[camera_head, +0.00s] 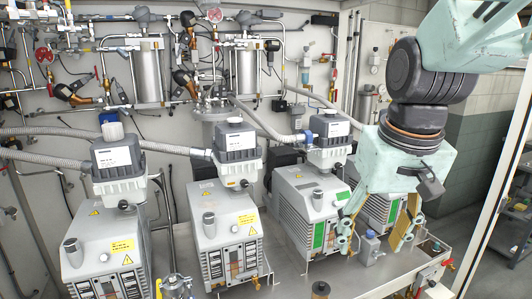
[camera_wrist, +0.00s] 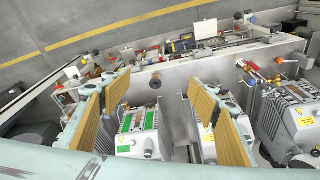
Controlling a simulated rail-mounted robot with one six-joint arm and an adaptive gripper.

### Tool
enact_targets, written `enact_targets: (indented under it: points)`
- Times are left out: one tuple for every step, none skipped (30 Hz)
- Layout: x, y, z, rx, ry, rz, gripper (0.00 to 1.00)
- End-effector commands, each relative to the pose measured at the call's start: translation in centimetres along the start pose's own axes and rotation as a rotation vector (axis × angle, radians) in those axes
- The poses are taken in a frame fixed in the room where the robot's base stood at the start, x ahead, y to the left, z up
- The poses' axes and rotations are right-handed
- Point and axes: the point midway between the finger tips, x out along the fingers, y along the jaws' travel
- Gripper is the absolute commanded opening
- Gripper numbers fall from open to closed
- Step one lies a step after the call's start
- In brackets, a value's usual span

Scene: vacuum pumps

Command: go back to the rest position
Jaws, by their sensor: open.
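My gripper (camera_head: 374,238) hangs from the pale green arm at the right in the head view, fingers pointing down. Its two fingers stand wide apart with nothing held between them. In the wrist view my gripper (camera_wrist: 168,100) shows two yellow-brown ribbed finger pads, spread open. It is in front of the rightmost vacuum pump (camera_head: 393,205), which it partly hides. The pump with green labels (camera_head: 312,205) stands just left of it. Whether the fingertips touch anything is hard to tell, but a gap shows between them.
More grey pumps (camera_head: 233,235) stand in a row to the left on the metal bench (camera_head: 350,279). Pipes, valves and cylinders (camera_head: 147,72) line the back wall. A white frame post (camera_head: 503,170) stands at the right. A small grey bottle (camera_head: 370,246) is close to the fingers.

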Motion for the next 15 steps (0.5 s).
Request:
enact_targets:
  points:
    - [-0.5,0.0,0.7,0.0,0.007,0.0,0.55]
    - [-0.8,0.0,1.1,0.0,0.01,0.0,0.55]
    - [-1.1,0.0,1.7,0.0,0.013,0.0,0.55]
    - [-1.4,0.0,2.1,0.0,0.015,0.0,0.55]
    - [-1.6,0.0,2.5,0.0,0.018,0.0,0.55]
    - [-1.9,0.0,3.1,0.0,0.022,0.0,0.55]
    - [-2.2,0.0,3.5,0.0,0.025,0.0,0.55]
    - [-2.4,0.0,3.9,0.0,0.028,0.0,0.55]
    - [-2.7,0.0,4.5,0.0,0.031,0.0,0.55]
    - [-2.9,0.0,4.9,0.0,0.034,0.001,0.55]
    - [-3.1,0.0,5.3,0.0,0.037,0.001,0.55]
    - [-3.4,0.0,5.9,0.0,0.041,0.001,0.55]
    - [-3.6,0.0,6.3,0.0,0.044,0.001,0.55]
    - [-3.8,0.0,6.8,0.0,0.046,0.001,0.55]
    - [-4.0,0.0,7.4,0.0,0.049,0.001,0.55]
